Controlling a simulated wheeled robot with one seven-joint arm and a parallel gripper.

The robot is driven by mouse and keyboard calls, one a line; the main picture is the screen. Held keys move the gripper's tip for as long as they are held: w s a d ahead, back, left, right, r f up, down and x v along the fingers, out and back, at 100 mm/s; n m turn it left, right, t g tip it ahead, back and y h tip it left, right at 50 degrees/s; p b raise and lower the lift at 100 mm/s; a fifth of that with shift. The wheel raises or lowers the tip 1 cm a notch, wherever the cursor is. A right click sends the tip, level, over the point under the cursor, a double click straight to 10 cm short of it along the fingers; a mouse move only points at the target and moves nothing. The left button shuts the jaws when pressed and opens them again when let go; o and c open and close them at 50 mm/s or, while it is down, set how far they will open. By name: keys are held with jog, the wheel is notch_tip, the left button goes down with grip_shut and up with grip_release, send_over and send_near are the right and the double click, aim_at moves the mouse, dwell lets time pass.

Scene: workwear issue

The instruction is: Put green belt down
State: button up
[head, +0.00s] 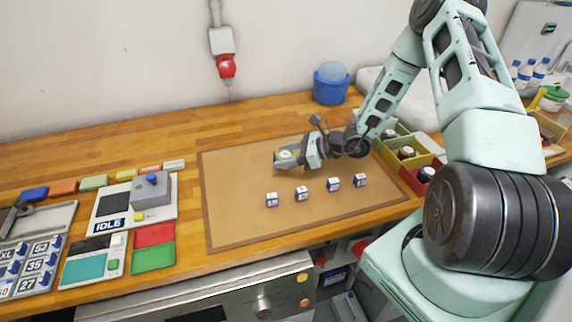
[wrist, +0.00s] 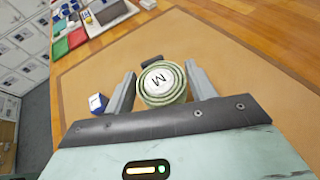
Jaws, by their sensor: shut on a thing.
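The green belt is a rolled coil with a white label marked M (wrist: 160,78), its green and pale edges showing in the wrist view. My gripper (wrist: 161,75) is shut on it, one finger on each side. In the head view the green belt (head: 285,154) is at the tip of my gripper (head: 283,158), low over the back middle of the brown mat (head: 235,200). I cannot tell whether the belt touches the mat.
Several small blue-and-white cubes (head: 303,194) stand in a row on the mat's front half. Bins (head: 424,158) with dark rolls stand to the right, and a blue bucket (head: 330,88) behind. The IDLE device (head: 135,203) and red and green pads are left. The mat's left part is clear.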

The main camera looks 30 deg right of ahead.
aim_at(286, 175)
jog(key=shift+f+p, duration=0.6)
jog(key=shift+f, duration=1.65)
jog(key=shift+f, duration=0.1)
jog(key=shift+f, duration=0.15)
jog(key=o, duration=1)
jog(key=shift+o, duration=0.2)
